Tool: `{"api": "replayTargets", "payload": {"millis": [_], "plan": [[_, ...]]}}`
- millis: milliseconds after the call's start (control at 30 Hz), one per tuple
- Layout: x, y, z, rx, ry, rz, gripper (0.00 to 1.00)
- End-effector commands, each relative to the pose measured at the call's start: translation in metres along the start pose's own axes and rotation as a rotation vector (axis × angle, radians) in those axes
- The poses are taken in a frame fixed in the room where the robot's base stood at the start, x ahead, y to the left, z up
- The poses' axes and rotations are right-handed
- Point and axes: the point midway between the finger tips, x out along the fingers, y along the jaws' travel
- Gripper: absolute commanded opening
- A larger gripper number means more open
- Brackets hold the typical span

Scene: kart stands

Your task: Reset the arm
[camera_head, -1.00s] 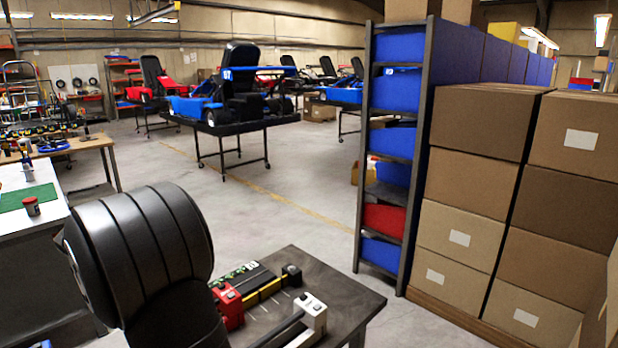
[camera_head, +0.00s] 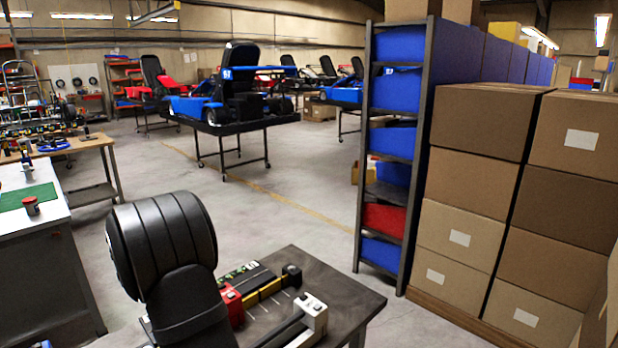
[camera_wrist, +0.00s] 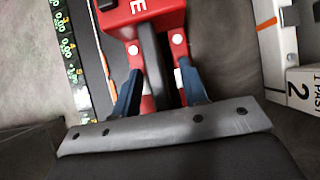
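My gripper (camera_wrist: 158,78) shows in the wrist view as two blue fingers standing apart. A red block with a black lever (camera_wrist: 152,62) shows between and beyond them. There is clear space between the lever and each finger, and nothing appears gripped. In the head view the red block (camera_head: 233,306) is on the small dark table (camera_head: 345,292) at front centre. My own dark arm rises in front of the table's left side and hides the gripper there.
A white-and-grey block with a handle (camera_head: 313,312) and a strip with yellow and green markings (camera_head: 265,285) also lie on the table. A shelf rack (camera_head: 420,170) and stacked cartons (camera_head: 470,180) stand on the right. A white workbench (camera_head: 50,235) is left. Floor between is open.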

Motion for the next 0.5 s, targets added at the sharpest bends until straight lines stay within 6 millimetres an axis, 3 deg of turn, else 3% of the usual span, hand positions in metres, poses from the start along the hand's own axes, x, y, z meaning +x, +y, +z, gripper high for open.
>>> {"api": "replayTargets", "payload": {"millis": [33,367,500], "plan": [[-0.017,0.003,0.009,0.008,-0.002,0.016,0.4],[-0.073,0.002,0.045,0.007,-0.001,0.013,0.4],[-0.07,0.006,0.072,0.009,0.002,0.008,0.4]]}}
